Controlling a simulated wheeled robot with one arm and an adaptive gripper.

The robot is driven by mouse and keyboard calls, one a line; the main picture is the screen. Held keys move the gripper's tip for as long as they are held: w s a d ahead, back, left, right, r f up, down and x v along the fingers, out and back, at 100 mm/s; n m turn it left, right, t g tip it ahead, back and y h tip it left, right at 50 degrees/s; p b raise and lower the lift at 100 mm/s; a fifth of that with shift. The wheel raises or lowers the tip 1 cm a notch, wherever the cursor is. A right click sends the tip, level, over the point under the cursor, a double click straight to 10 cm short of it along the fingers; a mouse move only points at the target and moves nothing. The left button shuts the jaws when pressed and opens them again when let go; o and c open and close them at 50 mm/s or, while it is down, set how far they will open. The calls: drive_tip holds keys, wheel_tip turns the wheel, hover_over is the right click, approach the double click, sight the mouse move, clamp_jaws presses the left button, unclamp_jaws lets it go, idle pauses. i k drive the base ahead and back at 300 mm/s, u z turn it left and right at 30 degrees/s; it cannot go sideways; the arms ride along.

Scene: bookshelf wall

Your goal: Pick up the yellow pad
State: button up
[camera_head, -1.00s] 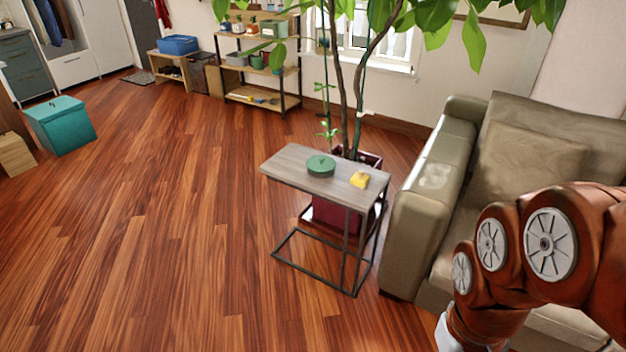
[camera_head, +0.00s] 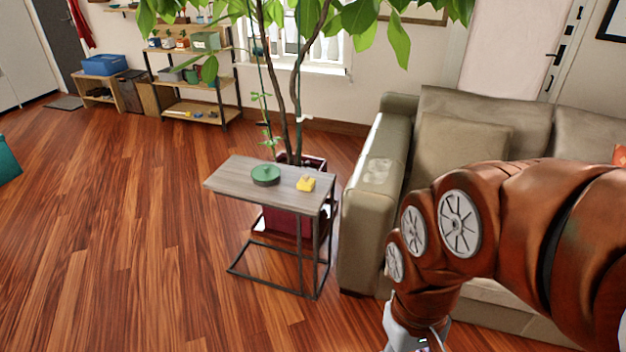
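A small yellow pad (camera_head: 306,184) lies on the right part of a grey-topped side table (camera_head: 228,177). A round green lidded container (camera_head: 265,175) stands on the same tabletop, to the left of the pad. My arm is folded at the right of the view, in front of the sofa. Only the upper part of my gripper (camera_head: 408,341) shows at the bottom edge, well below and to the right of the table. Its fingertips are out of frame or hidden, so its opening does not show.
A beige sofa (camera_head: 378,170) stands just right of the table. A potted tree in a dark red pot (camera_head: 283,220) stands behind and under the tabletop, its leaves hanging above. The wooden floor (camera_head: 130,240) to the left is clear. A shelf (camera_head: 190,80) stands at the back.

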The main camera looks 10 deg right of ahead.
sight(306, 184)
drive_tip(key=u, duration=0.75)
drive_tip(key=i, duration=0.8)
drive_tip(key=u, duration=0.6)
drive_tip(key=i, duration=0.85)
drive_tip(key=z, duration=0.7)
drive_tip(key=i, duration=0.5)
drive_tip(key=z, duration=0.4)
